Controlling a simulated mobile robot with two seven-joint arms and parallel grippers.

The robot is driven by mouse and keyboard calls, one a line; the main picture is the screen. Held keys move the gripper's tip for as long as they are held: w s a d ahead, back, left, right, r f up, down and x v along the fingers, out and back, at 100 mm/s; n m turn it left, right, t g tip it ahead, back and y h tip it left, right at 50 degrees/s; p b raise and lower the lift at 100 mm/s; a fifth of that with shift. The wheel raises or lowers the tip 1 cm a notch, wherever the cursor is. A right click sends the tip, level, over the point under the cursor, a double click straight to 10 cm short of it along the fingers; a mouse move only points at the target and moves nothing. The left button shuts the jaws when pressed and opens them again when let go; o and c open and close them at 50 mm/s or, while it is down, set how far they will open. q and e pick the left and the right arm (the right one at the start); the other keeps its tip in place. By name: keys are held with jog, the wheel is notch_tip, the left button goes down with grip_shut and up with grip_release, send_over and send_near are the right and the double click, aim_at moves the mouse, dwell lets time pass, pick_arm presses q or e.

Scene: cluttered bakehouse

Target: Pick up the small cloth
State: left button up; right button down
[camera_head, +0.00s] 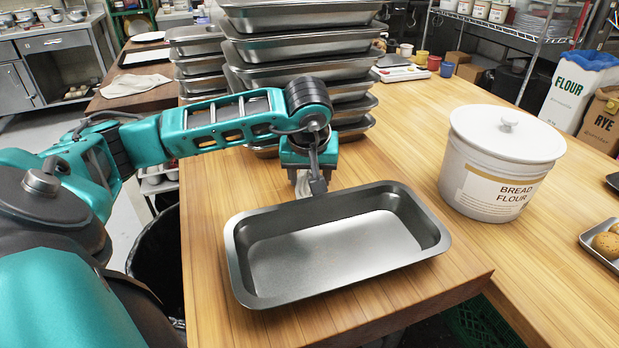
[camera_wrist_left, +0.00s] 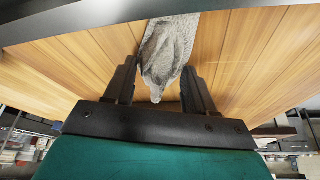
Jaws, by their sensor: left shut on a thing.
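My left gripper (camera_head: 309,186) points down just behind the far edge of the empty metal pan, close to the tabletop. It is shut on the small cloth (camera_head: 302,184), a pale grey crumpled piece mostly hidden by the gripper and the pan rim. In the left wrist view the cloth (camera_wrist_left: 168,55) sits bunched between the two dark fingers (camera_wrist_left: 158,75), and its far end runs toward the pan wall. I cannot tell if the cloth touches the table. My right gripper is not in view.
The deep metal pan (camera_head: 335,248) fills the near tabletop. Tall stacks of pans (camera_head: 300,48) stand behind my gripper. A white bread flour tub (camera_head: 500,165) is at right. A larger white cloth (camera_head: 136,84) lies on the left table. The wood between pan and tub is clear.

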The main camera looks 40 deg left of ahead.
pick_arm(q)
notch_tip(320, 180, up, 20)
jog(key=p, duration=0.3)
dwell(0.4)
jog(key=o, duration=0.7)
jog(key=shift+c, duration=0.2)
jog(key=c, duration=0.4)
jog(key=shift+c, duration=0.2)
